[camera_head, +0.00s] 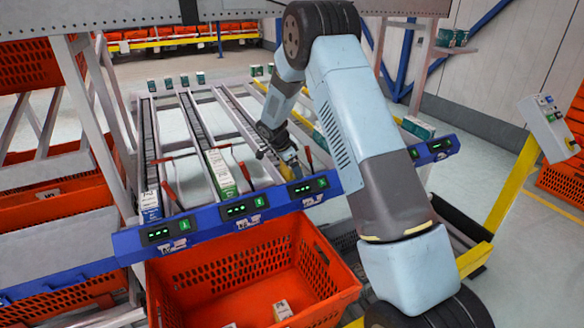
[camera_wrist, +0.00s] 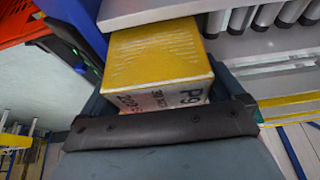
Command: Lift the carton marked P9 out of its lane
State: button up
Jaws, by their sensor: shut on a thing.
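The carton marked P9 (camera_wrist: 157,62) has a yellow face and a white face with upside-down black print, including "P9". It is close up in the wrist view, between the dark fingers of my gripper (camera_wrist: 160,88). In the head view my gripper (camera_head: 283,156) is shut on the carton at the front end of the right-hand lane of the rack. Only a small yellow part of the carton (camera_head: 291,172) shows there. In the wrist view the lane's rollers (camera_wrist: 268,14) lie beyond the carton, beside a grey plate. I cannot tell whether the carton touches the lane.
A green and white carton (camera_head: 220,172) stands in the middle lane and a blue and white one (camera_head: 150,206) in the left lane. A blue rail (camera_head: 205,226) with lit displays runs along the front. Below it, an orange tote (camera_head: 345,291) holds a few small cartons.

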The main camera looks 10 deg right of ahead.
jog(key=shift+c, duration=0.8)
notch_tip(320, 180, up, 12)
jog(key=shift+f, duration=0.2)
jog(key=s+d, duration=0.2)
jog(key=s, duration=0.6)
jog(key=s+d, duration=0.3)
jog(key=s, duration=0.6)
jog(key=s+d, duration=0.2)
jog(key=s, duration=0.7)
jog(key=shift+d, duration=0.25)
jog(key=shift+w, duration=0.1)
